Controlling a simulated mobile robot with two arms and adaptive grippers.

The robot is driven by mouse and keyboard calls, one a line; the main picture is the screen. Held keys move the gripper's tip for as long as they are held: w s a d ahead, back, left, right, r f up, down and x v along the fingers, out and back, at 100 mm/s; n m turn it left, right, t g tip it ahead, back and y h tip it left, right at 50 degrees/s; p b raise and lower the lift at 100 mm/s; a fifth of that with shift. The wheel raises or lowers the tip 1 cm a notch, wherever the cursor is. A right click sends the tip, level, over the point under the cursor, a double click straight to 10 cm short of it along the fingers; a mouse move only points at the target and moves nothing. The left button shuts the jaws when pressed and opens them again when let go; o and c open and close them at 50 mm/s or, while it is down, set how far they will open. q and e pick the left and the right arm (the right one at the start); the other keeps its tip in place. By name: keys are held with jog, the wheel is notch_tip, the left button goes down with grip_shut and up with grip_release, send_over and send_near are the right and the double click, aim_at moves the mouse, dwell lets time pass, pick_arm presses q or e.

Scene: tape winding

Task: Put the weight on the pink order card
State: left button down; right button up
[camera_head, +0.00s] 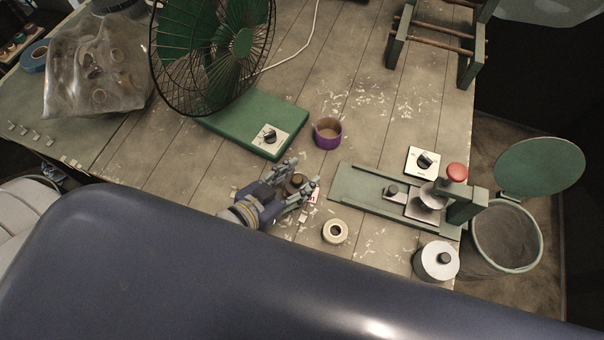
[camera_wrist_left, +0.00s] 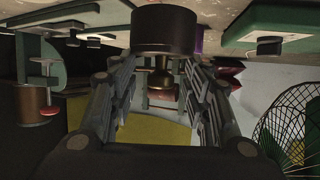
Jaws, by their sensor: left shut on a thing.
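My left gripper (camera_head: 302,184) is low over the table between the fan and the machine with the red knob. It is shut on the weight (camera_head: 297,180), a small brass-brown piece between its fingers. In the left wrist view the weight (camera_wrist_left: 164,30) is a dark round cylinder with a brass knob, and the fingers (camera_wrist_left: 160,85) stand on both sides of that knob. A small pale card with red marks (camera_head: 313,197) shows beside the fingertips, partly hidden by them; I cannot tell whether it is the pink order card. My right gripper is not in view.
A purple tape roll (camera_head: 328,133) and a cream tape roll (camera_head: 335,231) lie near the gripper. The green fan base (camera_head: 250,118) is behind it. The green machine (camera_head: 365,195) and a white canister (camera_head: 436,262) are to the right. Pale scraps litter the table.

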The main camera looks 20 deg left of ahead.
pick_arm(q)
jog(key=shift+w+d, duration=0.2)
jog(key=shift+w, duration=0.9)
notch_tip(320, 180, down, 3)
jog(key=shift+w+f+p, duration=0.1)
jog(key=shift+p, duration=0.25)
jog(key=shift+f, duration=0.25)
jog(key=shift+f, duration=0.1)
jog(key=c, duration=0.9)
grip_release()
jog(key=shift+o, duration=0.2)
